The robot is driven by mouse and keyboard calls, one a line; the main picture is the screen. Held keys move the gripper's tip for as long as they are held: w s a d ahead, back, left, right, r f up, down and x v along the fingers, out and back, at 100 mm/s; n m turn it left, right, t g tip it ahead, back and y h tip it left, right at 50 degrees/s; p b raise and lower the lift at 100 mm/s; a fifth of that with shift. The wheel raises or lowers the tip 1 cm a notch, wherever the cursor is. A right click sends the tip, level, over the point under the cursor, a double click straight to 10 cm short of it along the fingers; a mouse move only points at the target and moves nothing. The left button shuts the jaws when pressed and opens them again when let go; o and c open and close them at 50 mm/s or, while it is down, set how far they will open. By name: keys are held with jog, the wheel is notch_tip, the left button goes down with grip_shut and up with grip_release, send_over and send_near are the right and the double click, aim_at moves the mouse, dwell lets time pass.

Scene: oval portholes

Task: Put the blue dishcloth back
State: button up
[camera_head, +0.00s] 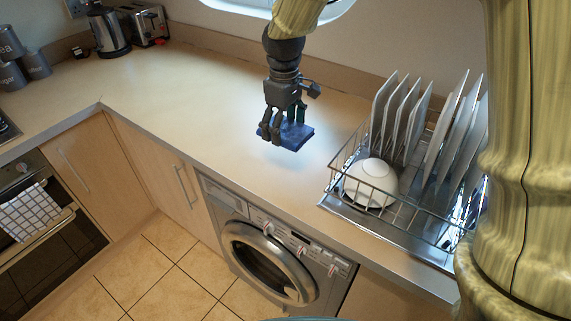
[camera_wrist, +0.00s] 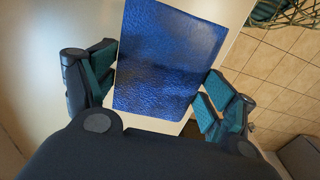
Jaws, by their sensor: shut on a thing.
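The blue dishcloth (camera_head: 297,136) is a flat, folded dark blue rectangle. In the head view it is at my gripper's fingertips over the worktop, left of the dish rack. My gripper (camera_head: 285,130) points down and is shut on the dishcloth. In the wrist view the dishcloth (camera_wrist: 170,60) fills the middle, between the two teal-padded fingers of my gripper (camera_wrist: 155,88). I cannot tell whether the cloth touches the worktop or hangs just above it.
A wire dish rack (camera_head: 345,150) with several upright plates and an upturned white bowl (camera_head: 371,183) stands to the right. The worktop (camera_head: 190,95) is clear to the left. A kettle (camera_head: 109,32), toaster (camera_head: 146,24) and canisters (camera_head: 37,64) stand at the back left. A washing machine (camera_head: 270,255) is below.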

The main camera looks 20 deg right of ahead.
aim_at(283, 163)
jog(key=f, duration=0.1)
jog(key=w+f, duration=0.1)
jog(key=f, duration=0.1)
jog(key=shift+w+a+f, duration=0.1)
jog(key=shift+w+f, duration=0.25)
jog(key=shift+f, duration=0.05)
jog(key=shift+s+f+p, duration=0.35)
jog(key=shift+f+p, duration=0.1)
jog(key=shift+f, duration=0.45)
jog(key=shift+s+f, duration=0.1)
jog(key=shift+f, duration=0.15)
jog(key=shift+w+f, duration=0.2)
jog(key=shift+f, duration=0.35)
notch_tip(283, 163, down, 3)
jog(key=shift+s+f+p, duration=0.1)
jog(key=shift+p, duration=0.35)
jog(key=shift+f, duration=0.3)
jog(key=shift+r, duration=0.1)
